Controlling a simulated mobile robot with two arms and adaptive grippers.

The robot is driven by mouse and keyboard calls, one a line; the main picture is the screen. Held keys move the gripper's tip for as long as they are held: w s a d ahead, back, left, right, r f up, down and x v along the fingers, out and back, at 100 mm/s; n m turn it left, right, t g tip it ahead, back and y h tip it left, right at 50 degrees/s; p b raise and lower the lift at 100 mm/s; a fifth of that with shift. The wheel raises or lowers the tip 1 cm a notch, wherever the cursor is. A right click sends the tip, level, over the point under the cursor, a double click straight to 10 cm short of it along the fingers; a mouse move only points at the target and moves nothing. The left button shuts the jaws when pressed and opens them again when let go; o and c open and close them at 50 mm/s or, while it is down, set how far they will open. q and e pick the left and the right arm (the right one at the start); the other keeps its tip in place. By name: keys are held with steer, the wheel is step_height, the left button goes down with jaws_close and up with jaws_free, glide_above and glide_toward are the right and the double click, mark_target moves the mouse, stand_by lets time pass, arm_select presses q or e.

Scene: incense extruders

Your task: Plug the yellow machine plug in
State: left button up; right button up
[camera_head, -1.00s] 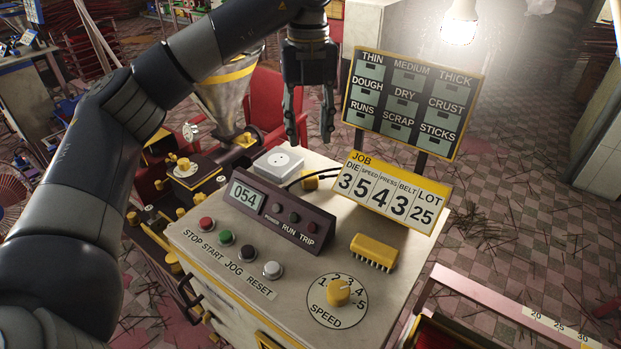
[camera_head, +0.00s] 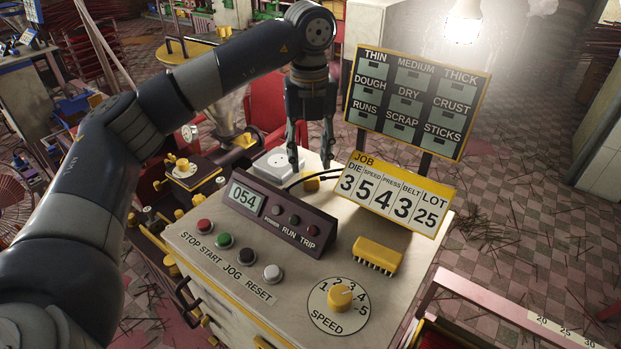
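The yellow plug (camera_head: 312,184) lies on the cream machine top behind the display unit, with dark cable running beside it. A white socket box (camera_head: 275,163) with a round socket sits just left of the plug. My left gripper (camera_head: 310,167) points down from above, its two dark fingers spread apart with nothing between them. Its fingertips are at or just above the plug; I cannot tell whether they touch it. My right gripper is not in view.
The dark display box (camera_head: 278,216) reading 054 stands in front of the plug. The JOB number board (camera_head: 390,194) and the dark label board (camera_head: 416,100) stand to the right. A yellow comb-like block (camera_head: 377,255) and a speed knob (camera_head: 339,298) are nearer.

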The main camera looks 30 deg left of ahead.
mark_target(311, 176)
arm_select(q)
steer(key=shift+f, duration=0.1)
steer(key=shift+f+p, duration=0.25)
steer(key=shift+p, duration=0.05)
step_height(311, 176, down, 4)
steer(key=shift+r+p, duration=0.15)
steer(key=shift+p, duration=0.65)
steer(key=shift+f, duration=0.5)
steer(key=shift+d, duration=0.1)
steer(key=c, duration=0.8)
